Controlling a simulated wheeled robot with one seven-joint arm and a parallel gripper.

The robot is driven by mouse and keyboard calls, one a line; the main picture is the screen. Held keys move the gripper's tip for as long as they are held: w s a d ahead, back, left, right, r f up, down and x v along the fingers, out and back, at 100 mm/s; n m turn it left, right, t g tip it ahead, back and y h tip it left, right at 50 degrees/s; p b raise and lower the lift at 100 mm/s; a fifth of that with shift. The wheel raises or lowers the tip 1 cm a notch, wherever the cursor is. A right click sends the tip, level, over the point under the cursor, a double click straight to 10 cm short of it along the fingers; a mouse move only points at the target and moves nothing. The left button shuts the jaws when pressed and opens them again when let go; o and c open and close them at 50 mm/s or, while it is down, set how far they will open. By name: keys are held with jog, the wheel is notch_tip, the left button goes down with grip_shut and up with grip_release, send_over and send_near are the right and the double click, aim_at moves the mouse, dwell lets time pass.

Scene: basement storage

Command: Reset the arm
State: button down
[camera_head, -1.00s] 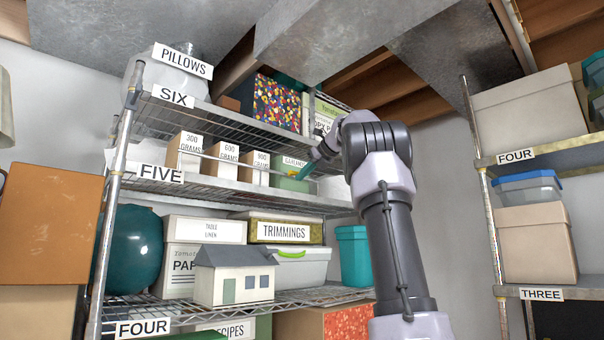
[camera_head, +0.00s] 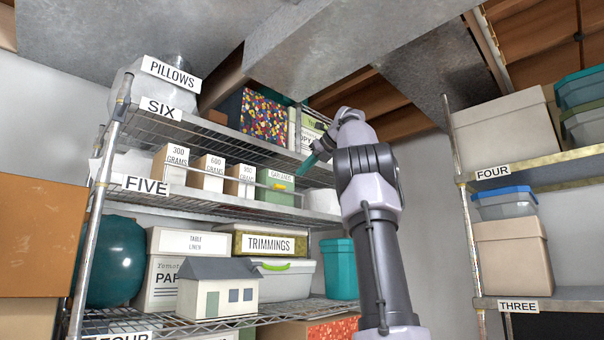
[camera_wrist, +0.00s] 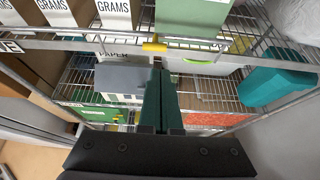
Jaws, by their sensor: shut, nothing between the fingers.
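My gripper (camera_head: 308,163) is raised in front of the wire shelving, near the level marked FIVE. In the head view its teal fingers point down and left, just right of the green GARLANDS box (camera_head: 275,190). In the wrist view the two dark green fingers (camera_wrist: 159,85) are together with nothing between them. They point toward the shelf, and part of the model house (camera_wrist: 122,80) shows behind them. My arm is bent at the elbow and rises from the lower right of the head view.
The left rack holds GRAMS boxes (camera_head: 210,170), a TRIMMINGS box (camera_head: 270,241), a house model and a teal bin (camera_head: 339,268). A thin rail with a yellow piece (camera_wrist: 154,47) runs along shelf FIVE. A right rack holds beige boxes (camera_head: 512,257). A metal duct hangs overhead.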

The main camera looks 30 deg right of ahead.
dwell(0.4)
jog(key=s+a+f+n+g, duration=0.1)
jog(key=s+a+f+n, duration=0.5)
jog(key=f, duration=0.8)
jog(key=s+a+f+n+g+h, duration=0.1)
jog(key=s+a+f+n, duration=0.5)
jog(key=s+f+n, duration=0.6)
jog(key=s+a+f+n+g, duration=0.2)
jog(key=s+a+f+n, duration=0.4)
jog(key=f, duration=1.1)
jog(key=s+n, duration=0.4)
jog(key=s, duration=0.2)
jog(key=shift+s+a+f+g+h, duration=0.25)
jog(key=shift+s+a+g+h, duration=0.1)
jog(key=shift+a+g+h, duration=0.05)
